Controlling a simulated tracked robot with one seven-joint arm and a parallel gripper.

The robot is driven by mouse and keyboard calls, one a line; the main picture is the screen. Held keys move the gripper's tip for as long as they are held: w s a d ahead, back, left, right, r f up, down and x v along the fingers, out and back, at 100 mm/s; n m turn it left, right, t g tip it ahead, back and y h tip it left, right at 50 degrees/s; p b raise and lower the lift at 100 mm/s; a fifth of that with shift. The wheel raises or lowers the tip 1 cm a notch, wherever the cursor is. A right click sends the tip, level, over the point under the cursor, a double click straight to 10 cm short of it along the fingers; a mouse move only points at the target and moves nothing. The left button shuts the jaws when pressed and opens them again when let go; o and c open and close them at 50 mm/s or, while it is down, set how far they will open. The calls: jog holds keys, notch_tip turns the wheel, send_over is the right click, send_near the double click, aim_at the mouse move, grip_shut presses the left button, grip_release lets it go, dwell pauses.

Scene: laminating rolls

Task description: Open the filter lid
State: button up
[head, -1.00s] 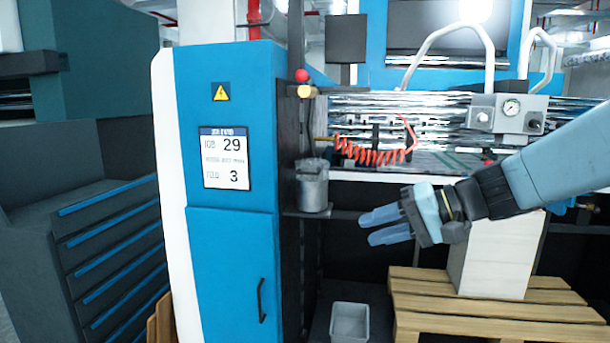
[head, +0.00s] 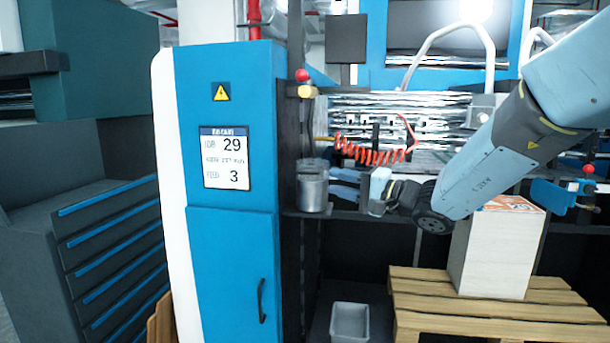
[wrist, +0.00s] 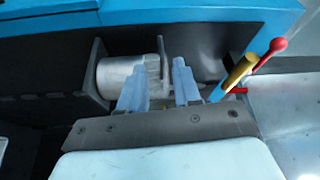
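The filter (head: 313,188) is a grey metal cylinder standing on a dark ledge beside the blue cabinet in the head view. Its lid (head: 314,166) is the grey top part and appears closed. My gripper (head: 345,184) is just right of the filter, with its fingers pointing left toward it. In the wrist view the metal filter (wrist: 118,76) lies beyond the left finger, and its right end shows in the gap. My gripper (wrist: 160,66) is open there with its two blue fingers apart. I cannot tell whether a finger touches the filter.
A red-knobbed lever with a brass part (head: 306,90) is above the filter. A coiled red hose (head: 370,152) hangs behind my gripper. A grey bin (head: 349,322) stands below. A white stack (head: 497,255) on a wooden pallet (head: 480,310) is at right.

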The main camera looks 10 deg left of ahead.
aim_at(308, 174)
jog(key=x, duration=0.9)
jog(key=shift+w+a, duration=0.15)
jog(key=shift+a, duration=0.25)
grip_shut()
